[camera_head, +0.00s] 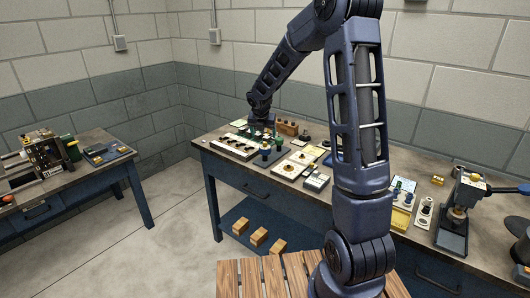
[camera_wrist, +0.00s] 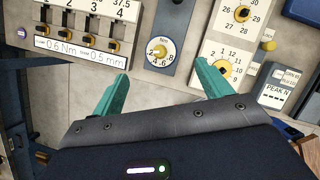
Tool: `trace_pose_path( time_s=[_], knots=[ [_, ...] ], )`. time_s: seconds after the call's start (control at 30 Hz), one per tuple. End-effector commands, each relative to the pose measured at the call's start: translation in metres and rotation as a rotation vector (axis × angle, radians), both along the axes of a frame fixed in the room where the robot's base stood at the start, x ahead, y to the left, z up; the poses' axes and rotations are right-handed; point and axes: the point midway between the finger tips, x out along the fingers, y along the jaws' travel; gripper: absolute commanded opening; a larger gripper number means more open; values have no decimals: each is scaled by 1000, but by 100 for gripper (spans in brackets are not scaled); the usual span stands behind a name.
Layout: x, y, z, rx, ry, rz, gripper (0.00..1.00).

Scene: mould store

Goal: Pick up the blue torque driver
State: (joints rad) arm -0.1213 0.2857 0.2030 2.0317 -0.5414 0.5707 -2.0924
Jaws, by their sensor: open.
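My gripper (camera_head: 262,132) is above the left part of the long workbench (camera_head: 222,145). In the wrist view its two teal fingers (camera_wrist: 162,90) are spread apart with nothing between them. A small blue upright thing (camera_head: 265,152) stands near the bench's front, just below my gripper in the picture. It is too small to tell whether it is the blue torque driver. No driver shows clearly in the wrist view.
A panel with several yellow-tipped sliders (camera_wrist: 85,30) lies left of the dial. Other numbered dial plates (camera_wrist: 226,68) lie right. A press (camera_head: 456,215) stands at the bench's right. Wooden blocks (camera_head: 259,237) rest on the lower shelf (camera_head: 235,222). A second bench (camera_head: 70,170) is at left; floor between is clear.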

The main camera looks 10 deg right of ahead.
Motion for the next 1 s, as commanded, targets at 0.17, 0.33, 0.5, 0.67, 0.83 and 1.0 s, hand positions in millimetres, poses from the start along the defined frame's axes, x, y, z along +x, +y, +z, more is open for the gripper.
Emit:
trace_pose_path(
  time_s=[0.17,0.33,0.5,0.67,0.83,1.0],
  knots=[
    [5,0,-12,-2,2,10,77],
    [13,-3,-34,-2,3,7,77],
    [19,-5,-51,-3,1,8,77],
    [20,-6,-64,-2,2,8,77],
    [23,-8,-88,-3,2,7,77],
    [29,-10,-101,-2,0,7,77]
  ],
)
